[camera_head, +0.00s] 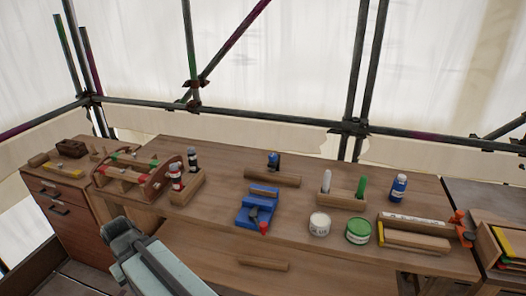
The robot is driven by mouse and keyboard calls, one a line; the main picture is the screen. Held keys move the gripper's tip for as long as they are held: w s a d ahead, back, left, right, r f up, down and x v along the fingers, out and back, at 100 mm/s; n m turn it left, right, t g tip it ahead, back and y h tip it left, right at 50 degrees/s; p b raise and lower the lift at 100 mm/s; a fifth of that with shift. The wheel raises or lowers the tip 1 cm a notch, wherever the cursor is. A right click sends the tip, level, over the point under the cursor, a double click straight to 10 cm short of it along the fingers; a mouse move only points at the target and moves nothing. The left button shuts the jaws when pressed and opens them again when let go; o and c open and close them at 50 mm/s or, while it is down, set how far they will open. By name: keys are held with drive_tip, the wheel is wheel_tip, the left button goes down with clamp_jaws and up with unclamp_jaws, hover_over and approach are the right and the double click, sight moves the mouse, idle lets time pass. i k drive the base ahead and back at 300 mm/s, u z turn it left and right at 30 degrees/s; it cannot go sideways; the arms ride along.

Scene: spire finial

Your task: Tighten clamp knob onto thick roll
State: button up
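A blue clamp-like device (259,206) stands on the workbench near the middle. A small red knob (263,228) sits at its front, with a dark part beside it. A thick brown wooden roll (287,180) lies behind the blue device, apart from it. A small dark and blue item (273,161) stands at the roll's back side. I cannot tell for sure which of these is the clamp knob of the task. Part of my grey arm shows at the lower left, in front of the bench. No gripper fingers can be made out.
White and green tins (357,231) stand right of the blue device. A blue bottle (398,187) is behind them. A tray with an orange clamp (459,219) is at the right. A wooden carrier (128,178) is at the left. Scaffold poles (300,122) run behind.

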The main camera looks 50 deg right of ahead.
sight(272, 158)
drive_tip(key=i, duration=1.4)
drive_tip(key=z, duration=0.1)
